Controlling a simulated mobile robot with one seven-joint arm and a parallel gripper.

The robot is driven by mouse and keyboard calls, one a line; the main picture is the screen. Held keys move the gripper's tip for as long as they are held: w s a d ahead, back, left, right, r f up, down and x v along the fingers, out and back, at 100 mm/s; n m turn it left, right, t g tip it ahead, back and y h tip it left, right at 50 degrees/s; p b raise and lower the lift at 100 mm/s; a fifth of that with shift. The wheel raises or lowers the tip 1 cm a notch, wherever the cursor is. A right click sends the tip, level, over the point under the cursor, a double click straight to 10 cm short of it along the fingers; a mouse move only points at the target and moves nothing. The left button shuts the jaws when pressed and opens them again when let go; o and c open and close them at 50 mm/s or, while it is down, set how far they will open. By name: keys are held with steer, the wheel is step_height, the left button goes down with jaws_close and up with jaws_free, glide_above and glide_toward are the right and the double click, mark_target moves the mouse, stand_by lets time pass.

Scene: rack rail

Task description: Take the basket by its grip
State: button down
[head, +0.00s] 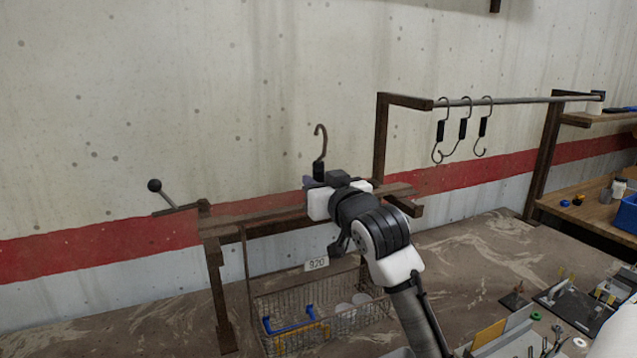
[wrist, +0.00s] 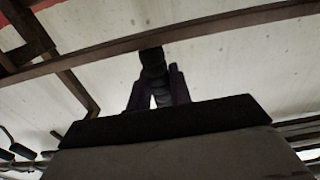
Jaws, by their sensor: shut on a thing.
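The wire basket (head: 345,322) is low in the head view, below my arm, with blue and yellow items and pale round things inside. Its dark hook (head: 321,134) rises above my gripper (head: 319,182), with a black grip (head: 319,170) at its lower part. In the wrist view the two dark fingers of my gripper (wrist: 157,92) are shut on the black grip (wrist: 153,62). The hook's curved top is clear of the hanging rail, to the left of its near end. My arm hides how the hook joins the basket.
The hanging rail (head: 520,100) carries several S-hooks (head: 463,130) with black grips. A brown steel frame (head: 270,221) stands behind my gripper, with a ball-ended lever (head: 155,186) at left. A label (head: 317,264) hangs above the basket. Shelves and a blue bin (head: 627,213) are at right.

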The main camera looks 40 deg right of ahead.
mark_target(321, 168)
steer(key=shift+r, duration=0.2)
steer(key=shift+r+p, duration=1.1)
steer(key=shift+r, duration=0.4)
steer(key=shift+s, duration=0.1)
steer(key=b+v, duration=0.2)
steer(key=v, duration=0.7)
stand_by(0.5)
